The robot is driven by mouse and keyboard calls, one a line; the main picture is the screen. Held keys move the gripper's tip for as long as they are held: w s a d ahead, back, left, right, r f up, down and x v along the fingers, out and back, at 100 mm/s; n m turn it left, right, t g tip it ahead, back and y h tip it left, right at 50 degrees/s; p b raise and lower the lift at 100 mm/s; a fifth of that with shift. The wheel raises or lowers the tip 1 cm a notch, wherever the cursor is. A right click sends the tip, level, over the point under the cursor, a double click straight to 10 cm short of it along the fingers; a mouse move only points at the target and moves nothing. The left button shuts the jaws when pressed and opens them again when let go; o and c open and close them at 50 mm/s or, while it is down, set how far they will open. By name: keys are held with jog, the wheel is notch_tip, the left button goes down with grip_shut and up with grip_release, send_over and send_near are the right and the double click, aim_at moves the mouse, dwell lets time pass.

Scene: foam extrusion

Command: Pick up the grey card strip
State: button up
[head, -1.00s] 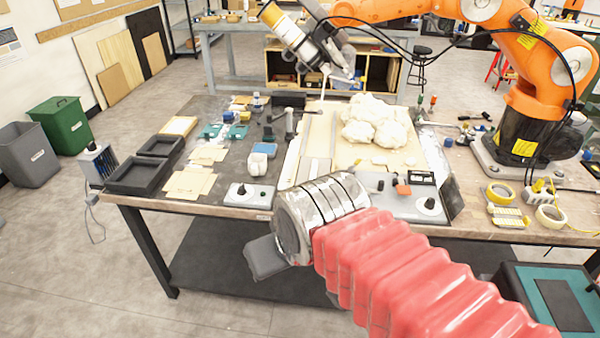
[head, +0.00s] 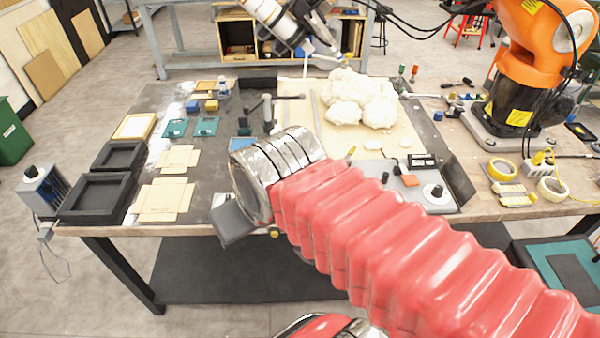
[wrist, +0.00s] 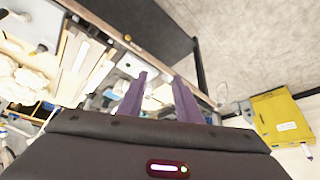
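A narrow grey strip (head: 316,110), which looks like the card strip, lies on the pale board (head: 400,140) left of the cream foam lump. My arm hides its near end. In the wrist view long pale strips lie on the board at left; I cannot tell which is the grey card. My gripper (wrist: 160,78) shows two purple fingers standing apart, with nothing seen held between them. In the head view the dark gripper body shows at the table's front edge, left of the strip; its fingers are hidden.
The foam lump (head: 362,97) stands on the board below the orange robot's nozzle (head: 308,45). Black trays (head: 95,200) and cream cards (head: 165,198) lie at left. A yellow bin (wrist: 283,120) stands on the floor.

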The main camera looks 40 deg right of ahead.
jog(key=shift+o, duration=0.2)
jog(key=shift+o, duration=0.7)
jog(key=shift+w, duration=0.1)
jog(key=w+d+f+m+g+y, duration=0.1)
jog(key=w+d+m+g, duration=0.1)
jog(key=w+d+m, duration=0.4)
jog(key=w+d+f+m+g, duration=0.1)
jog(key=d+m, duration=0.7)
jog(key=d, duration=0.2)
jog(key=d+f+m+y, duration=0.1)
jog(key=d+f+m, duration=0.2)
jog(key=d+m, duration=0.2)
jog(key=d+f+m+y, duration=0.1)
jog(key=d+f+m, duration=0.2)
jog(key=d, duration=0.9)
jog(key=m, duration=0.3)
jog(key=shift+s+f+y, duration=0.15)
jog(key=shift+s+y, duration=0.25)
jog(key=x, duration=0.8)
jog(key=shift+f, duration=0.3)
